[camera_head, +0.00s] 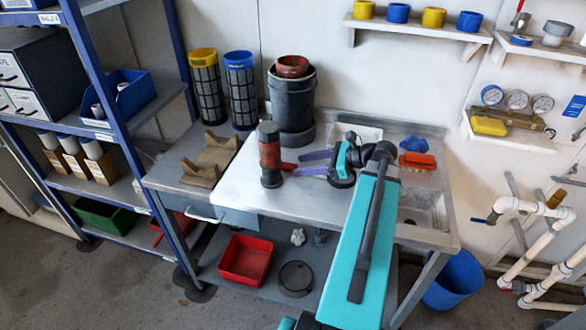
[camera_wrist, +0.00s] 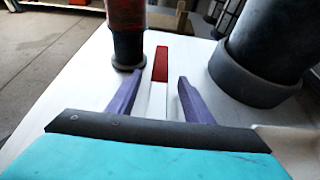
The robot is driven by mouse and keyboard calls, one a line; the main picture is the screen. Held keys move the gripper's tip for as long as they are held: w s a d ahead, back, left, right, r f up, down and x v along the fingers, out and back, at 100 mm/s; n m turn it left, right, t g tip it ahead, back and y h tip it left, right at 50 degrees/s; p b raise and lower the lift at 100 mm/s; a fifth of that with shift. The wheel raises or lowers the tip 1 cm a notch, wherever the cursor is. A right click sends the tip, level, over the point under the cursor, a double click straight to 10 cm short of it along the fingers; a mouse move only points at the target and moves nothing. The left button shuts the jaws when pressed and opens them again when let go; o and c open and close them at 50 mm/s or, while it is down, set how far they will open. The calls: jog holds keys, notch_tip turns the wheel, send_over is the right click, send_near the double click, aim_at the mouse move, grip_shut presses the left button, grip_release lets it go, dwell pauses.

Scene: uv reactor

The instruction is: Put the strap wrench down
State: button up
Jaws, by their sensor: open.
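What appears to be the strap wrench (camera_wrist: 160,66), with a red handle end and a pale flat bar, lies on the light bench top. In the wrist view it runs between the two purple fingers of my gripper (camera_wrist: 160,77), with gaps visible on both sides. In the head view its red part (camera_head: 288,167) shows just left of my open gripper (camera_head: 299,163), beside a red-and-black cylinder (camera_head: 270,155) standing upright. Whether the wrench touches the cylinder's base is unclear. Its near end is hidden by my gripper's body.
A black canister (camera_head: 292,100) with a red top stands behind the cylinder. A brown cradle (camera_head: 207,160) and yellow-topped and blue-topped mesh cartridges (camera_head: 207,88) (camera_head: 240,90) stand left. A sink (camera_head: 420,205) lies right. Bare bench top shows in front of the cylinder.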

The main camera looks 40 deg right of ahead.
jog(key=shift+x, duration=1.2)
jog(key=shift+c, duration=0.5)
grip_shut()
